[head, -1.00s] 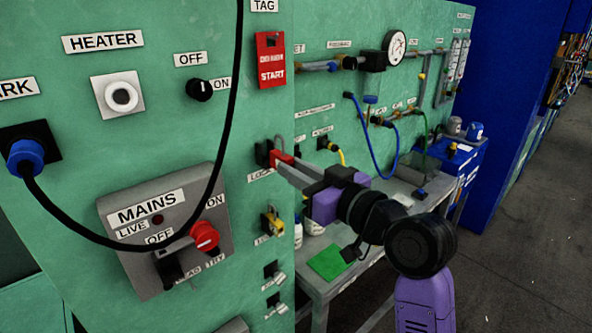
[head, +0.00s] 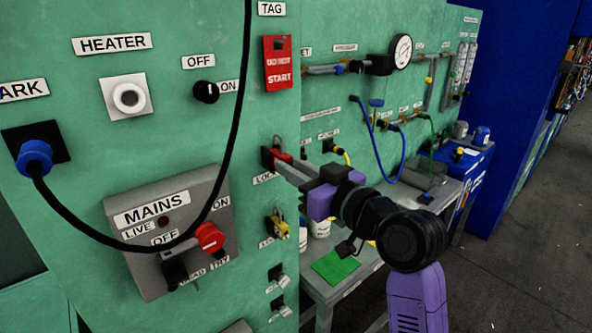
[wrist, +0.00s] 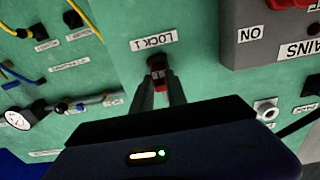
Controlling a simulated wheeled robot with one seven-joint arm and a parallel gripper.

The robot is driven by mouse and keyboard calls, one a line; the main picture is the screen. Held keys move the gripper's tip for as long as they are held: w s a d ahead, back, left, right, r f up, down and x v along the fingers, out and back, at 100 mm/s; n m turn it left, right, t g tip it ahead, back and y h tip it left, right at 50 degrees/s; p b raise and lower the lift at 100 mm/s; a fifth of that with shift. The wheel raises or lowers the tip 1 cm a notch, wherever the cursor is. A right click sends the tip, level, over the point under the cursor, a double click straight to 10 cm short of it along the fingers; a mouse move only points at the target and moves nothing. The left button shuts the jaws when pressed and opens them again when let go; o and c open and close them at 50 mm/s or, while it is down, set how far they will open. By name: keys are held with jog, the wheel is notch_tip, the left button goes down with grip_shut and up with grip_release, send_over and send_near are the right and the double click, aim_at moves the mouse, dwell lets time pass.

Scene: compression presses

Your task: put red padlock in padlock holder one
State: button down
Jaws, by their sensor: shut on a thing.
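The red padlock (head: 282,157) is at the black holder (head: 266,157) above the lock label on the green panel, its grey shackle pointing up. My gripper (head: 287,166) is shut on the padlock, its fingers reaching in from the right. In the wrist view the fingers (wrist: 161,92) close around the red padlock (wrist: 160,80), right by the "LOCK 1" label (wrist: 154,40). The dark holder (wrist: 156,63) shows partly behind it. Whether the padlock is fully seated in the holder cannot be told.
A yellow padlock (head: 279,228) hangs in the holder below. The grey mains box (head: 130,270) with its red switch and a hanging black cable (head: 232,120) are to the left. A workbench (head: 325,290) with a green mat (head: 336,267) stands beneath my arm.

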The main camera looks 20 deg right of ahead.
jog(key=shift+w+a, duration=0.2)
jog(key=shift+w, duration=0.45)
jog(key=c, duration=1.3)
grip_release()
jog(key=shift+o, duration=0.2)
jog(key=shift+s, duration=0.1)
jog(key=b+v, duration=0.2)
jog(key=v, duration=0.5)
jog(key=shift+s, duration=0.3)
jog(key=shift+d+r, duration=0.1)
